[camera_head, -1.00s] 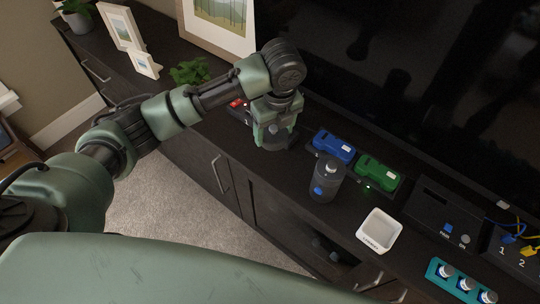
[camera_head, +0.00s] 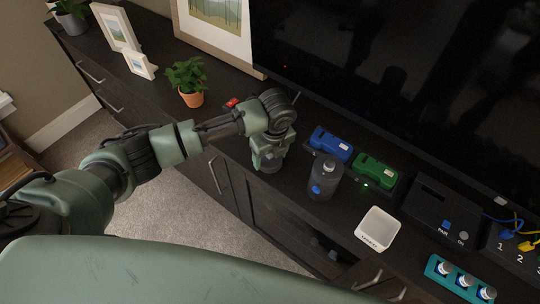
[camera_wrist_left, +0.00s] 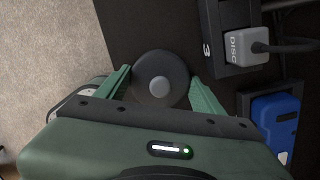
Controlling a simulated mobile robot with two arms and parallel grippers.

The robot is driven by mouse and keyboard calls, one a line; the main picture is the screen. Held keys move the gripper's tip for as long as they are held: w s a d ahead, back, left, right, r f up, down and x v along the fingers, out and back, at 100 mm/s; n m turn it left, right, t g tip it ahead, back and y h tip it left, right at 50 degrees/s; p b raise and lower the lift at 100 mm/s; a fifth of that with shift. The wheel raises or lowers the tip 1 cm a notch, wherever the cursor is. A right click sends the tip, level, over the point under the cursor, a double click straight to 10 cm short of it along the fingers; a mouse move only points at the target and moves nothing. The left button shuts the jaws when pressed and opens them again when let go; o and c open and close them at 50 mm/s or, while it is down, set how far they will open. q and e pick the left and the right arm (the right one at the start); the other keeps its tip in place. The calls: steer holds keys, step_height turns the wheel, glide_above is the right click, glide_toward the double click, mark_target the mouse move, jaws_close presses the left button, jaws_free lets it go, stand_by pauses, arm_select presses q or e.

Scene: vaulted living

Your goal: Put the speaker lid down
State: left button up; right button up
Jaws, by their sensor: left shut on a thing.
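My left gripper (camera_head: 268,166) is over the front part of the dark cabinet top (camera_head: 215,120). In the left wrist view the gripper (camera_wrist_left: 160,85) is shut on a round dark disc with a lighter grey centre, which I take as the speaker lid (camera_wrist_left: 176,68). In the head view the lid is mostly hidden by the gripper. I cannot tell whether it touches the cabinet top. A dark grey cylinder with a blue button, likely the speaker (camera_head: 325,180), stands upright to the right of the gripper. My right gripper is not in view.
Blue (camera_head: 330,145) and green (camera_head: 374,172) packs sit behind the cylinder. A white open box (camera_head: 377,229) and teal bottle rack (camera_head: 459,278) lie to the right. A potted plant (camera_head: 187,76) and red object (camera_head: 232,102) are to the left. A plug marked DISC (camera_wrist_left: 246,47) shows nearby.

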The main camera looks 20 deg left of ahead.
mark_target(273, 162)
arm_select(q)
steer(key=shift+f, duration=0.1)
steer(key=o, duration=1.3)
steer(key=r, duration=0.8)
steer(key=s+d+r, duration=0.1)
steer(key=r, duration=0.3)
steer(key=shift+r, duration=0.15)
